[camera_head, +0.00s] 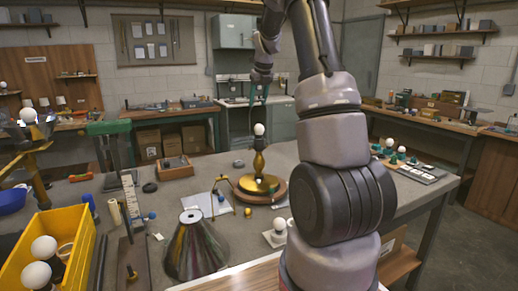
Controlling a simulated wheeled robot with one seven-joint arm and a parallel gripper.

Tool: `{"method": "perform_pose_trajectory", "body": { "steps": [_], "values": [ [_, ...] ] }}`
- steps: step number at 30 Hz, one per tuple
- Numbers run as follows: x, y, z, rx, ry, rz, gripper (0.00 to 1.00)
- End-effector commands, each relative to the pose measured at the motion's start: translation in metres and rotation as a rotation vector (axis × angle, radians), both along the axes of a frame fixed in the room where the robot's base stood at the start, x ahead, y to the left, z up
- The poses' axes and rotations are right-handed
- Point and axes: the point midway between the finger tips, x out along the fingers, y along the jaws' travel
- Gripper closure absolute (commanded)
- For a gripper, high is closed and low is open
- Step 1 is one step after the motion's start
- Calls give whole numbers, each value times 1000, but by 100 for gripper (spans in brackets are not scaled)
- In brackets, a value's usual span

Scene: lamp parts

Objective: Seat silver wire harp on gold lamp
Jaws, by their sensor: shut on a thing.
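The gold lamp (259,184) stands upright on a round wooden board on the grey table, with a white bulb (259,129) on top. My gripper (261,80) is above the bulb, pointing down and small in the picture. It is shut on the silver wire harp (252,98), whose thin wire hangs below the fingers and is hard to make out against the background. I cannot tell whether the harp's lower ends touch the lamp.
A dark cone shade (194,248) stands in front of the lamp. A yellow bin (77,262) with white bulbs is at front left. A bulb on a white pad (273,239) lies near my arm. A wooden tray (175,168) is left of the lamp.

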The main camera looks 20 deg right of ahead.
Motion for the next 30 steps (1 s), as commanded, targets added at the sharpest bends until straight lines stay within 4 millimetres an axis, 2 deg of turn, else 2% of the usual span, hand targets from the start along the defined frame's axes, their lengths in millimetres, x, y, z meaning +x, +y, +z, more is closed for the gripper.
{"method": "perform_pose_trajectory", "body": {
  "steps": [6, 7, 9, 20, 23, 30],
  "values": [
    [0, 0, -1, 1, 2, -1, 100],
    [0, 0, -1, 1, 2, -1, 38],
    [0, 0, -1, 1, 2, -1, 12],
    [-1, 0, 2, 0, 1, 0, 11],
    [-4, 1, 12, 0, -1, 1, 11],
    [-20, 0, 56, -1, -2, 1, 11]
  ]
}}
